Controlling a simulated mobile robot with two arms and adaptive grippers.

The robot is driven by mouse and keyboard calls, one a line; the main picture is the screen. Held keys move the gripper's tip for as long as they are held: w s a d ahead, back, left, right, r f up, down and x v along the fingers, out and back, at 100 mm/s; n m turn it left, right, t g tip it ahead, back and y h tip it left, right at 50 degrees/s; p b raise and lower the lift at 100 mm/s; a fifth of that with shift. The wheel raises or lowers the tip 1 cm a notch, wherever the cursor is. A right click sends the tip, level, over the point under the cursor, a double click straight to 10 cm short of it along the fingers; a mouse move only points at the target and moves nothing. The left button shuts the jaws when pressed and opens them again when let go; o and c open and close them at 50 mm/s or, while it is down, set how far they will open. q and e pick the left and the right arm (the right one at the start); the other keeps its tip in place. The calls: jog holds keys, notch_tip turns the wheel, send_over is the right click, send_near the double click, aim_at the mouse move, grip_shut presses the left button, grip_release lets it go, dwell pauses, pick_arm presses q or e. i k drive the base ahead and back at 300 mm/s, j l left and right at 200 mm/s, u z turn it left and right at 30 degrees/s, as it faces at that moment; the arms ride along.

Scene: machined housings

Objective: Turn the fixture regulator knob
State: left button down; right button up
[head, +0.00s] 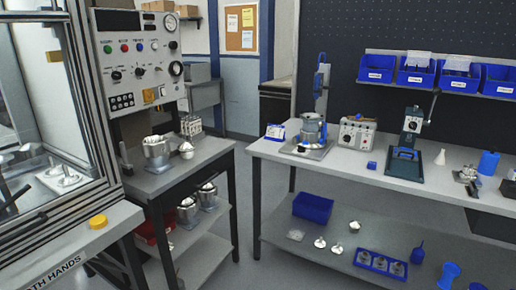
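A control panel (138,52) stands at the upper left, with a display, coloured buttons, several dark knobs and round gauges. A black knob (116,75) sits at its lower left, and another knob (171,45) sits on its right side below the upper gauge (171,22). A grey box with small knobs (356,133) stands on the right bench. I cannot read the labels, so I cannot tell which knob is the fixture regulator knob. Neither of my grippers can be made out in the head view.
A glass-fronted machine (108,150) with a yellow button (98,221) fills the left. The right bench (270,150) carries a blue-handled press (320,90) and a green-based press (406,163). Floor (248,215) shows between them.

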aim_at(172, 44)
jog(key=i+l+u, duration=0.15)
jog(key=i, duration=0.6)
jog(key=i+l+u, duration=0.1)
jog(key=i, duration=0.65)
